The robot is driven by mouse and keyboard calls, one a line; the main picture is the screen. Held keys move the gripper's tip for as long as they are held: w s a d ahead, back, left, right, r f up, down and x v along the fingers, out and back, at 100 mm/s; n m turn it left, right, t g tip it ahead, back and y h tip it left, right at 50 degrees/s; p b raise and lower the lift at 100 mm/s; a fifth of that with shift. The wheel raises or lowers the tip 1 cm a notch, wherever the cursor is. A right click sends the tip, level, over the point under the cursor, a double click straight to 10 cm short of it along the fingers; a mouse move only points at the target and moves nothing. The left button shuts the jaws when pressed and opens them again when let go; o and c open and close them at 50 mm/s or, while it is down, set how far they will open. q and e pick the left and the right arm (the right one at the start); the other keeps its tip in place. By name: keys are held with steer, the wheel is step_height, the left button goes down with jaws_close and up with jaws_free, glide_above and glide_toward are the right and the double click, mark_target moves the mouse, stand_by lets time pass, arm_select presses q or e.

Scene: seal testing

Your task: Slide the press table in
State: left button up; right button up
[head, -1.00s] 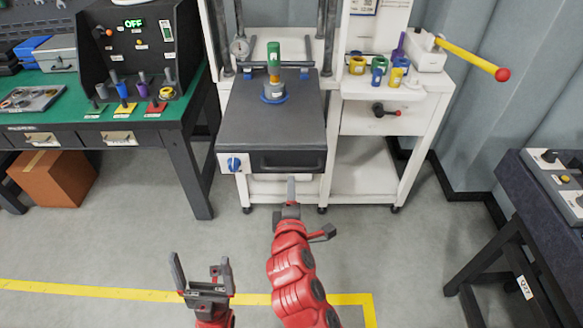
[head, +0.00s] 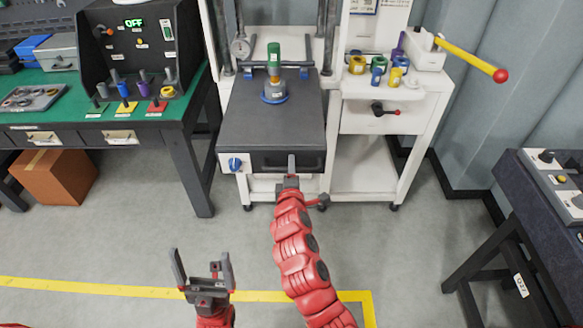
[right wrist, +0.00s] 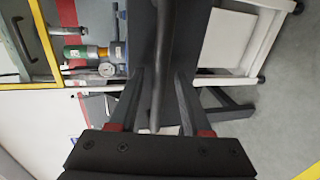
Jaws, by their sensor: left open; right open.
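The press table (head: 270,122) is a dark grey slab standing out from the white press frame. A green-topped part with an orange middle and blue base (head: 274,75) stands on it. A dark bar handle (head: 308,161) is on its front face, beside a blue knob (head: 235,164). My right gripper (head: 291,162) is open at the handle. In the right wrist view the handle bar (right wrist: 162,75) runs between the two open fingers (right wrist: 157,110); contact is unclear. My left gripper (head: 203,268) is open and empty over the floor, low in the head view.
A green workbench (head: 60,98) with a control box stands on the left. A white side stand (head: 375,150) with coloured rings and a yellow lever (head: 467,57) is right of the press. A dark control table (head: 540,200) is at far right. The floor in front is clear.

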steer(key=shift+w, duration=0.1)
jaws_close()
stand_by(1.5)
